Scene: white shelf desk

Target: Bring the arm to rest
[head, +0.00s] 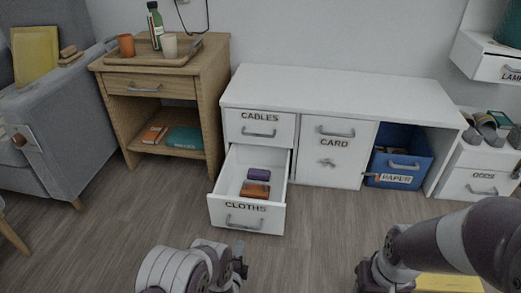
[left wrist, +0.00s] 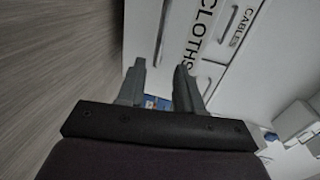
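My left gripper (head: 241,262) is low in the head view, in front of the open CLOTHS drawer (head: 246,222) and seen from behind. In the left wrist view its two fingers (left wrist: 160,75) stand apart with nothing held between them. The CLOTHS label and the CABLES drawer (left wrist: 238,25) show beyond the fingers. My right arm (head: 440,245) reaches in from the right at the bottom of the head view; its fingers cannot be made out.
The CLOTHS drawer holds a purple item (head: 258,174) and a brown-orange item (head: 255,190). The CARD door (head: 336,150) is shut. A blue PAPER bin (head: 401,160) sits in the desk's open bay. A wooden side table (head: 215,90) stands left. Floor between is clear.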

